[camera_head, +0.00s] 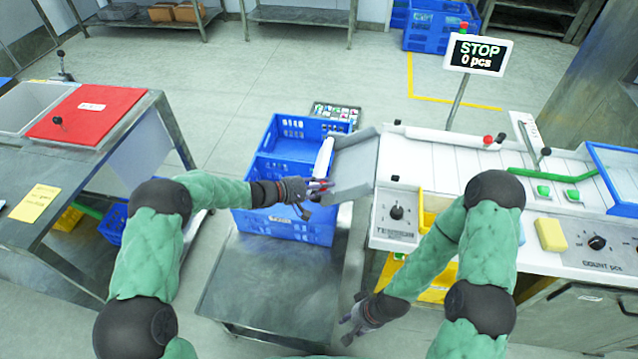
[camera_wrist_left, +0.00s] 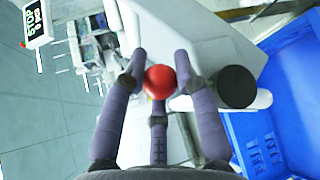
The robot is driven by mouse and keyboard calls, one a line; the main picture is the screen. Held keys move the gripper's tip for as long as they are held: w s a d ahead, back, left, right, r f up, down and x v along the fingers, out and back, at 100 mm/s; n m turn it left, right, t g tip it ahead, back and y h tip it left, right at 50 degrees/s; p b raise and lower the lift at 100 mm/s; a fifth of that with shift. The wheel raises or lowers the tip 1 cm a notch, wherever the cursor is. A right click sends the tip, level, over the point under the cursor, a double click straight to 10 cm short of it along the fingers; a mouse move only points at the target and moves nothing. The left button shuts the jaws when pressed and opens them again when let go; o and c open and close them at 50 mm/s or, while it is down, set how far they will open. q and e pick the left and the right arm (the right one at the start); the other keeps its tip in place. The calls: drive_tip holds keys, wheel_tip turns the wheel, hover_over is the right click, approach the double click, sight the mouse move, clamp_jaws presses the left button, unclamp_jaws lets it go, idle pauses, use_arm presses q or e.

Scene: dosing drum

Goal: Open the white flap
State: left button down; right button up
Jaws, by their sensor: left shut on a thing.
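The white flap (camera_head: 324,156) stands upright at the mouth of the grey chute (camera_head: 359,160), beside the blue crate (camera_head: 284,226). My left gripper (camera_head: 319,189) is at the near end of the flap. In the left wrist view its fingers are closed around a red ball knob (camera_wrist_left: 160,81). A black round knob (camera_wrist_left: 237,87) on a white rod sits just right of the fingers. How the red knob joins the flap is hidden. My right gripper (camera_head: 350,319) hangs low in front of the machine, with its fingers spread and empty.
The machine (camera_head: 438,142) with white slats fills the right side. A sign (camera_head: 478,54) reads STOP, 0 pcs. A steel table with a red board (camera_head: 88,113) stands at left. The low steel cart (camera_head: 258,285) has a bare top in front of the crate.

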use_arm(q)
drive_tip(key=shift+s+d+f+m+y+b, duration=0.15)
drive_tip(key=shift+d+f+m+y, duration=0.2)
drive_tip(key=shift+y, duration=0.3)
drive_tip(key=shift+s+d+f+m+y+b, duration=0.15)
drive_tip(key=shift+d+m+y, duration=0.2)
drive_tip(key=shift+y, duration=0.3)
drive_tip(key=shift+d, duration=0.1)
drive_tip(key=c, duration=0.9)
unclamp_jaws()
drive_tip(key=shift+c, duration=0.2)
drive_tip(key=shift+w+r, duration=0.1)
